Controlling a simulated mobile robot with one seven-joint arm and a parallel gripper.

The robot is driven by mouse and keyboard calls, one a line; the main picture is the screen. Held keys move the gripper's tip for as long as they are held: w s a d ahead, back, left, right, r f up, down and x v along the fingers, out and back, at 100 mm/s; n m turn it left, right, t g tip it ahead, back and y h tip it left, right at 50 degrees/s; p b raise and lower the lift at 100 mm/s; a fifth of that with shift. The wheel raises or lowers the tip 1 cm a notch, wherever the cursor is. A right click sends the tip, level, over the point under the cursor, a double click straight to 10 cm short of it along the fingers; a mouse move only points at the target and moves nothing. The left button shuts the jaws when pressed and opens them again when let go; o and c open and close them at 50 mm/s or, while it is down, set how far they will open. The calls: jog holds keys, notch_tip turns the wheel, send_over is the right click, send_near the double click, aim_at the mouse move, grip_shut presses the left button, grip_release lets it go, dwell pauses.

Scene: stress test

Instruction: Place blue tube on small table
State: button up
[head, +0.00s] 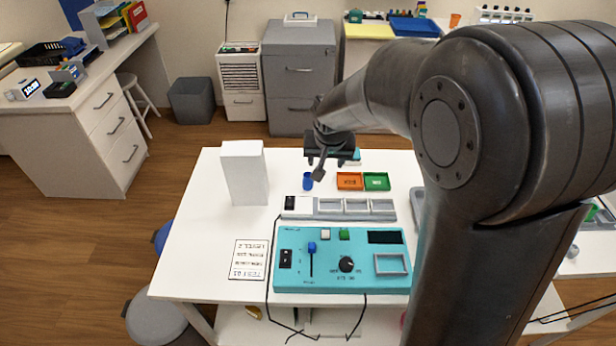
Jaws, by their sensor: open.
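A small blue cylinder (308,182), which looks like the blue tube, stands on the white table (190,255) in the middle of the view. My gripper (328,168) is dark and open, pointing down just right of and above the blue tube. One finger shows close beside the tube; whether it touches cannot be told. Nothing shows between the fingers. Which table is the small one is not clear from this view.
A tall white box (244,172) stands left of the tube. A grey panel (328,216) and a teal control box (300,270) are in front. The table's left front is mostly clear.

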send_near(307, 174)
notch_tip(307, 174, down, 5)
jog(key=shift+f, duration=0.15)
jog(key=shift+w+x, duration=0.15)
jog(key=shift+x, duration=1.15)
jog(key=shift+w+x, duration=0.2)
jog(key=shift+x, duration=1.1)
jog(key=c, duration=1.1)
jog(key=shift+r, duration=0.3)
